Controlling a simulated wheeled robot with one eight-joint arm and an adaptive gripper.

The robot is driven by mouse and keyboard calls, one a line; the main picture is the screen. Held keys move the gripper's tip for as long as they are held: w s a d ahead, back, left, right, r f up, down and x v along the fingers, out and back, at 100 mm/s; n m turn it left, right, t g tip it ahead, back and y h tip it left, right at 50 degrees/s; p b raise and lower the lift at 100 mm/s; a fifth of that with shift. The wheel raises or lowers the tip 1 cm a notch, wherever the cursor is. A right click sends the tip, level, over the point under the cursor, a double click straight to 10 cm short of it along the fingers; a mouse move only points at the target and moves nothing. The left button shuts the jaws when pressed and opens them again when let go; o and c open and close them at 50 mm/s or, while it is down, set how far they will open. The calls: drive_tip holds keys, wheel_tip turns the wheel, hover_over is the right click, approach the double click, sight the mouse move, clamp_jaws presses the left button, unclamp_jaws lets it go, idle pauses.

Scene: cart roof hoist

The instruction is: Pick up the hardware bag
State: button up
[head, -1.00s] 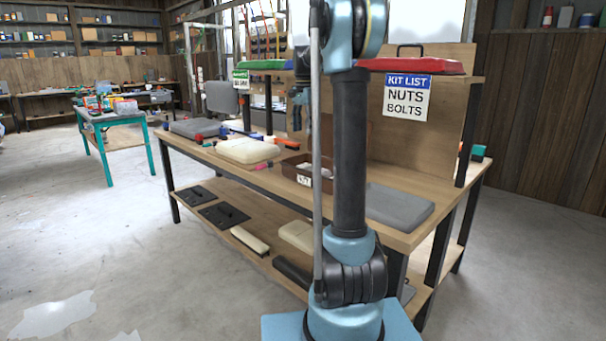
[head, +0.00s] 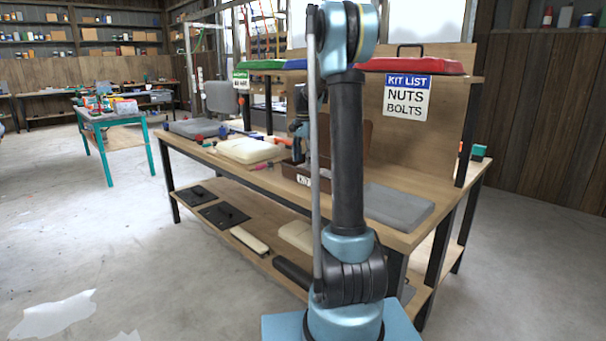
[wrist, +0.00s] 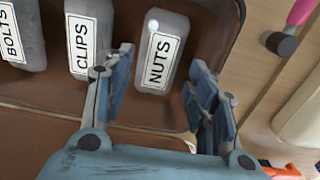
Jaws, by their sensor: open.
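In the wrist view, three grey bags with white labels lie in a brown open box (wrist: 50,115). They are the NUTS bag (wrist: 163,50), the CLIPS bag (wrist: 85,38) and the BOLTS bag (wrist: 22,35), which is cut by the frame edge. My gripper (wrist: 160,88) is open and empty, its fingers spread on either side of the lower end of the NUTS bag. I cannot tell whether they touch it. In the head view, the box (head: 303,169) stands on the bench, partly hidden by my arm, with my gripper above it.
The wooden bench (head: 265,180) carries a cream pad (head: 250,150) left of the box and a grey pad (head: 397,205) to the right. A pink-handled tool (wrist: 290,30) lies beside the box. A KIT LIST sign reading NUTS, BOLTS (head: 407,97) hangs behind.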

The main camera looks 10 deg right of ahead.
sight(304, 166)
drive_tip(key=shift+d+f, duration=0.15)
drive_tip(key=shift+f, duration=2.15)
drive_tip(key=c, duration=0.8)
drive_tip(key=shift+o, duration=0.2)
drive_tip(key=shift+r, duration=0.1)
